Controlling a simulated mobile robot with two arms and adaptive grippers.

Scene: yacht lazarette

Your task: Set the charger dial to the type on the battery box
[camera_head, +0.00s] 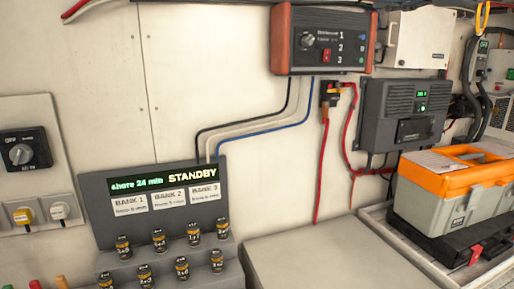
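A dark control box with orange-red sides (323,40) hangs at the top centre. I cannot tell which is the charger. An orange-and-grey box (456,188) stands at the right on a black case with a red latch (438,240). No battery type is legible on either. Neither of my grippers is in view.
A panel (152,201) reads "shore 24 min STANDBY" above bank labels, with several small cylinders on steps below. A black rotary switch (22,153) and two sockets are at the left. A pale flat top (335,255) is clear. Red cables (323,170) hang on the wall.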

